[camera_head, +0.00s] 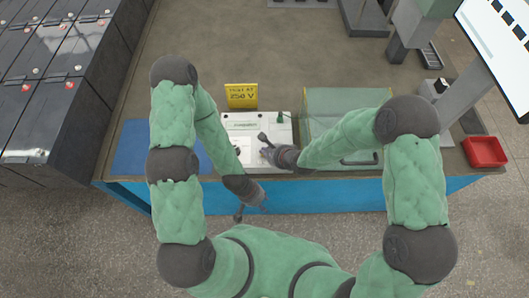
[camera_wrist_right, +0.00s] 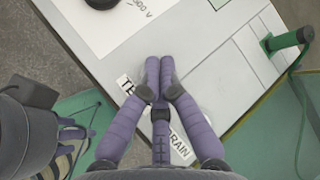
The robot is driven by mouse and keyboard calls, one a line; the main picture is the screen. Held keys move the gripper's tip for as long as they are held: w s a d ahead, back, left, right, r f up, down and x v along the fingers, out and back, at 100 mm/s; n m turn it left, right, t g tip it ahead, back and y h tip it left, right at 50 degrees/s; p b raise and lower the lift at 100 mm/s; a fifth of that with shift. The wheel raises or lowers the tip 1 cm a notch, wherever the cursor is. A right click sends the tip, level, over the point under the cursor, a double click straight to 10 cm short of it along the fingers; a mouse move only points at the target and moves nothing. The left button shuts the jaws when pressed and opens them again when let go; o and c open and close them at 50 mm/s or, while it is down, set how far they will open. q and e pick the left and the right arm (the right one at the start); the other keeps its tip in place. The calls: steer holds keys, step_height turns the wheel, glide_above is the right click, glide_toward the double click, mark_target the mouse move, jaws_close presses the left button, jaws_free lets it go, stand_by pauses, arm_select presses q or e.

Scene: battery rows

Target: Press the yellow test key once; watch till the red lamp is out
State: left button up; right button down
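The white tester panel (camera_head: 232,135) lies on the bench in the head view. In the right wrist view its top (camera_wrist_right: 215,60) fills much of the picture. My right gripper (camera_wrist_right: 160,62) has its purple fingertips together over the panel, beside a label (camera_wrist_right: 181,148) reading partly "TE" and "RAIN". I cannot tell whether the tips touch the panel. A pale rounded shape (camera_wrist_right: 206,116) shows partly behind the fingers. I cannot make out a yellow key or a red lamp. In the head view my right gripper (camera_head: 266,146) is over the panel; my left gripper (camera_head: 248,211) hangs before the bench front.
A yellow "250 V" sign (camera_head: 241,95) stands behind the panel. A clear green-edged box (camera_head: 345,103) is to its right, a blue mat (camera_head: 133,147) to its left. A green probe (camera_wrist_right: 288,39) stands on the panel. A red tray (camera_head: 485,152) is at far right.

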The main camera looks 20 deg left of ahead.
steer(key=shift+f, duration=0.15)
stand_by(0.5)
steer(key=shift+r+p, duration=0.8)
steer(key=shift+r, duration=0.05)
step_height(320, 180, up, 5)
steer(key=p, duration=0.4)
steer(key=shift+p, duration=0.3)
steer(key=shift+f, duration=0.1)
stand_by(0.4)
